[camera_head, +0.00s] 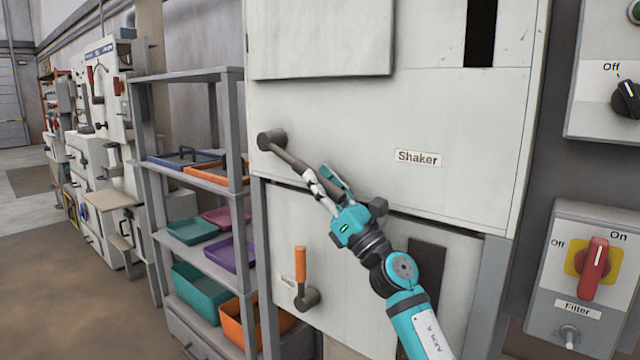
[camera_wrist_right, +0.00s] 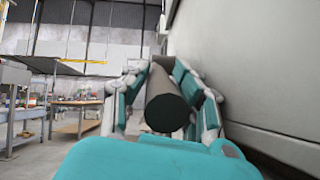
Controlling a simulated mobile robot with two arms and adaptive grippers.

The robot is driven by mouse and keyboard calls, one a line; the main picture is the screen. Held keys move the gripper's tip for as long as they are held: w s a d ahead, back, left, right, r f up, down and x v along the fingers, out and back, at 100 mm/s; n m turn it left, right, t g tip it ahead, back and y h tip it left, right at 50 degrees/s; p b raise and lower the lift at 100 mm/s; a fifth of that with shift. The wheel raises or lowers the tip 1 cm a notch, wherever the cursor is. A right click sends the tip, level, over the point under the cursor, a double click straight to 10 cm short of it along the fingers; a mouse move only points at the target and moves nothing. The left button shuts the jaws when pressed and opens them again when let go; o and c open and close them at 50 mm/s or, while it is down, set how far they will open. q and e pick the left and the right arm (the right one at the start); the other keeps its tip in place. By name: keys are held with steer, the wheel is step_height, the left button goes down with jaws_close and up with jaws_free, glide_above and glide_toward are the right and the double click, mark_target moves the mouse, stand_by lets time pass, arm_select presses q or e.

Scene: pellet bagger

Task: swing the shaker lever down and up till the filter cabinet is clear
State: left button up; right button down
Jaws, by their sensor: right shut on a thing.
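The shaker lever (camera_head: 291,162) is a dark grey bar on a round pivot at the left of the cream filter cabinet (camera_head: 450,110). It slants down to the right from the pivot, below and left of the "Shaker" label (camera_head: 418,158). My right gripper (camera_head: 318,185) is shut around the lever's outer part. In the right wrist view the lever's round dark end (camera_wrist_right: 168,110) lies between the teal fingers of the gripper (camera_wrist_right: 165,90). My left gripper is not in view.
An orange-handled lever (camera_head: 300,264) sits on the lower panel. A grey shelf rack (camera_head: 190,76) with coloured trays stands to the left. A filter switch box (camera_head: 588,262) with a red knob is at the right. The floor at far left is open.

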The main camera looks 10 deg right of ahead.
steer(key=c, duration=1.4)
jaws_free()
steer(key=shift+f, duration=0.1)
steer(key=shift+s+d+f, duration=0.2)
steer(key=shift+f, duration=0.05)
steer(key=v, duration=1.1)
steer(key=shift+s+r, duration=0.1)
steer(key=shift+s, duration=0.05)
steer(key=shift+o, duration=0.6)
